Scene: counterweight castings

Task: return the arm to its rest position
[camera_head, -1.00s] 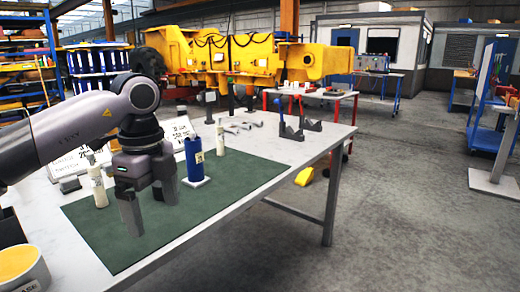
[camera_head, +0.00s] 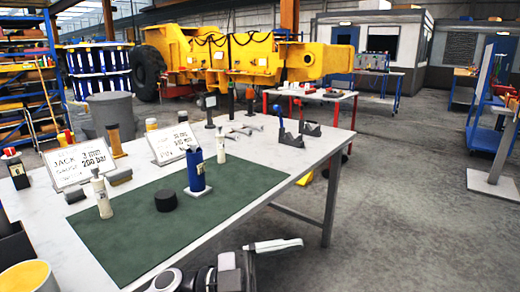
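Part of one of my arms shows at the bottom edge of the head view, in front of the table (camera_head: 255,200). On the dark green mat (camera_head: 130,245) stand a black round puck (camera_head: 166,201), a white bottle (camera_head: 101,196) and a blue cylinder (camera_head: 195,172) on a small white plate. Nothing of mine is above the mat.
Two printed signs (camera_head: 80,165) (camera_head: 172,143), a cream bottle (camera_head: 221,146) and blue and dark brackets (camera_head: 290,132) stand on the table. A yellow-topped bin (camera_head: 27,277) is at the lower left.

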